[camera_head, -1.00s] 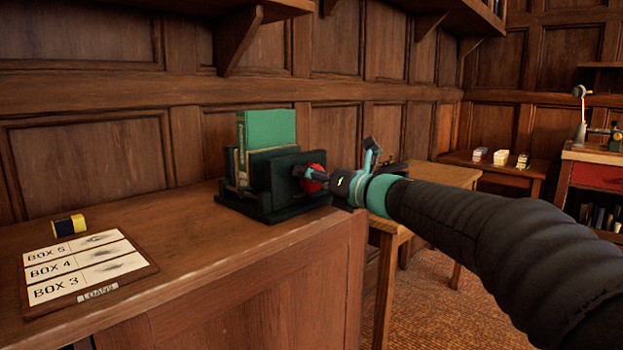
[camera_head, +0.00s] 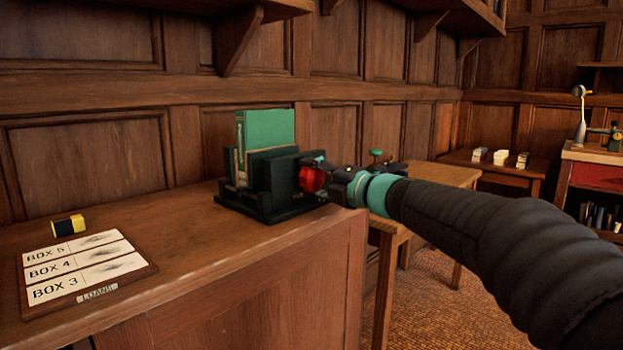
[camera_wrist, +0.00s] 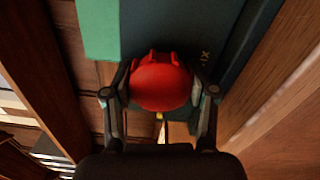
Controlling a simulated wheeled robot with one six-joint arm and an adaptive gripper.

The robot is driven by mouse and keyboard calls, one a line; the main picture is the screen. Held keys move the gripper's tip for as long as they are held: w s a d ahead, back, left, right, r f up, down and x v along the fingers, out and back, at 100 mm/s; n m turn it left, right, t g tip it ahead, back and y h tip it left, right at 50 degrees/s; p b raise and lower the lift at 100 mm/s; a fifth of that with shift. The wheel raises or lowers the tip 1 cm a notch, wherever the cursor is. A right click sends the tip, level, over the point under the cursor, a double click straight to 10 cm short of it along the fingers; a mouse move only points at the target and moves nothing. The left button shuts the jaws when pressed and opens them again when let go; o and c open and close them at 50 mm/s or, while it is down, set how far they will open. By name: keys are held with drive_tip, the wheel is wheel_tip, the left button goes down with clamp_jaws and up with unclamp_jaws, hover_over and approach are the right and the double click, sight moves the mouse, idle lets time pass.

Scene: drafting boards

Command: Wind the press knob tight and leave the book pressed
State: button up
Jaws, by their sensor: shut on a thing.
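The dark press (camera_head: 262,208) stands on the wooden counter near its right end. A green book (camera_head: 268,127) stands upright between its plates. The red press knob (camera_head: 312,179) is on the press's right side. My gripper (camera_head: 318,172) reaches it from the right. In the wrist view the round red knob (camera_wrist: 160,84) sits between the two fingers of my gripper (camera_wrist: 160,92), which are shut on it. The green book (camera_wrist: 99,28) shows at the upper left there. How tightly the plates bear on the book cannot be told.
A loans board (camera_head: 85,267) with box labels lies at the counter's left, with a yellow and black block (camera_head: 68,225) behind it. The counter between board and press is clear. A wooden side table (camera_head: 447,175) stands behind my arm.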

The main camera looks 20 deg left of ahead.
idle(0.3)
drive_tip(key=shift+m, duration=1)
drive_tip(key=o, duration=1.2)
drive_tip(key=v, duration=0.9)
